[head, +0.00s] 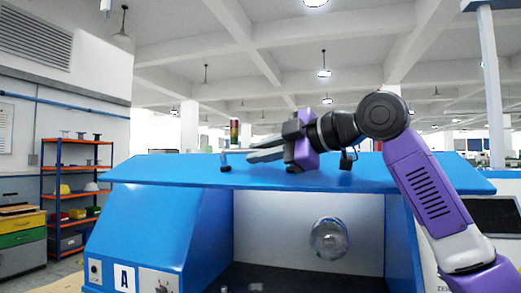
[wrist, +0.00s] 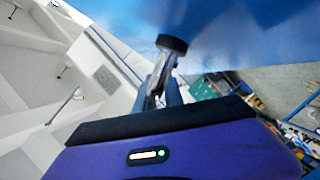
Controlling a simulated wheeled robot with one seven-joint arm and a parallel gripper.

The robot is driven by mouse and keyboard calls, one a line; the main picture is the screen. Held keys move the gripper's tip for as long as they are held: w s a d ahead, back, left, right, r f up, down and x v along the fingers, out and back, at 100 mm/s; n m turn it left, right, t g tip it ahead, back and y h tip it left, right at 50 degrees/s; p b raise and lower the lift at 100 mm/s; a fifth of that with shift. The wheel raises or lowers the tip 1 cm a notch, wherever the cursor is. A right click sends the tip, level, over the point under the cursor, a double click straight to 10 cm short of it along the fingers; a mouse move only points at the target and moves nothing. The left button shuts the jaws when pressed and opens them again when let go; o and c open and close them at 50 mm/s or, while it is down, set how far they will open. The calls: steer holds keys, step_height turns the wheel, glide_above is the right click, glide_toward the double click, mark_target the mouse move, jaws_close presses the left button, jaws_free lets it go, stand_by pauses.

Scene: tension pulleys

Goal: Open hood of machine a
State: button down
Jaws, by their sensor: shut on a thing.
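In the wrist view the fingers (wrist: 165,88) are close together on the handle. The exact contact is partly hidden.
A clear round pulley (head: 329,239) is on the white back wall of the bay. A signal light (head: 235,133) rises behind the hood. A pillar (head: 491,90) is at right.

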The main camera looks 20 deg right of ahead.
steer(key=c, duration=1.5)
jaws_free()
steer(key=shift+o, duration=0.2)
steer(key=r+b, duration=0.1)
steer(key=r, duration=0.1)
glide_above(294, 183)
steer(key=shift+a+f, duration=0.1)
steer(key=shift+f, duration=0.1)
steer(key=v, duration=0.9)
